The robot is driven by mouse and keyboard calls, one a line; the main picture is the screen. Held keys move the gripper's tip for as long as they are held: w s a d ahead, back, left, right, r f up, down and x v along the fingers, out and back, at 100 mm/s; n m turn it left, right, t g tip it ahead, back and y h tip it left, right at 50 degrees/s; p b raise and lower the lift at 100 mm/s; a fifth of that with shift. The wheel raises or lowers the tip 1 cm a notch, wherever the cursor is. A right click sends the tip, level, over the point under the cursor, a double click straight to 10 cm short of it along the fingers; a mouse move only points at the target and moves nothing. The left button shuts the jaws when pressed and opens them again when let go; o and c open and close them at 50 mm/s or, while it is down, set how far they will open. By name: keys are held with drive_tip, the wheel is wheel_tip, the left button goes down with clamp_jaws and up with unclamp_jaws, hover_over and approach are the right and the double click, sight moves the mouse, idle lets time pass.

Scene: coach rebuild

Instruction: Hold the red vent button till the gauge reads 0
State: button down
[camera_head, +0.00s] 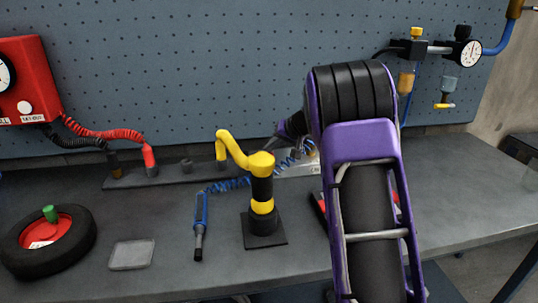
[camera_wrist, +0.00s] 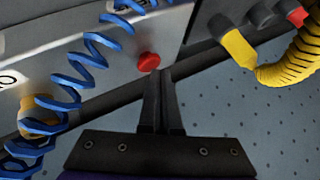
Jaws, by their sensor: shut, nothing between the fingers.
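The red vent button (camera_wrist: 149,62) is a small round knob on the face of a silver metal box (camera_wrist: 120,60), near its edge, in the wrist view. My gripper (camera_wrist: 160,76) is shut and empty, its fingertips just below and right of the button; I cannot tell whether they touch it. A second gauge (camera_head: 5,74) is cut off at the left.
A blue coiled hose (camera_wrist: 75,75) crosses the box beside my fingers. A yellow hose fitting (camera_wrist: 238,48) is at the upper right.

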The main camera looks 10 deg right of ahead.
drive_tip(key=shift+f, duration=0.55)
idle(0.7)
idle(2.4)
drive_tip(key=shift+r, duration=1)
drive_tip(key=shift+p, duration=0.3)
drive_tip(key=shift+r+p, duration=1.35)
drive_tip(key=shift+r, duration=1.15)
